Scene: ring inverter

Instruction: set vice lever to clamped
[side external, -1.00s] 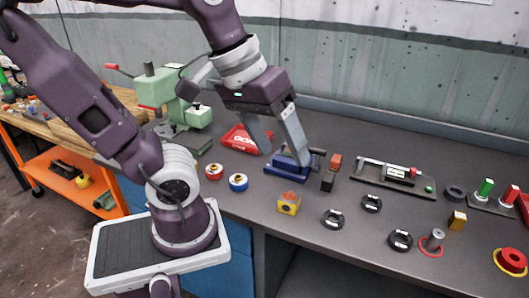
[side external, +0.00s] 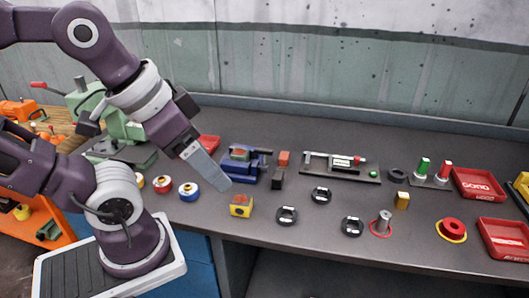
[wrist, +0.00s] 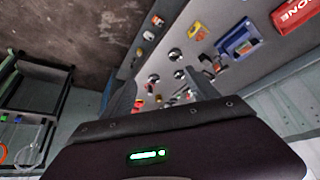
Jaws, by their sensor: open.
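The blue vice (side external: 252,180) sits on the dark bench left of the middle in the side view, with a small green and reddish piece in it. It also shows in the wrist view (wrist: 236,42), upper right. Its lever is too small to make out, so I cannot tell its setting. My gripper (side external: 222,187) is above the bench, left and in front of the vice, apart from it as far as I can see. One finger shows clearly in the side view. In the wrist view my gripper (wrist: 160,92) has its fingers wide apart with nothing held.
A yellow block (side external: 241,206) stands in front of the vice; red (side external: 161,185) and blue (side external: 189,191) ring pieces lie to its left. Dark rings (side external: 287,215) and a clamp fixture (side external: 340,168) are to the right. A red bin (side external: 210,143) is behind my gripper.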

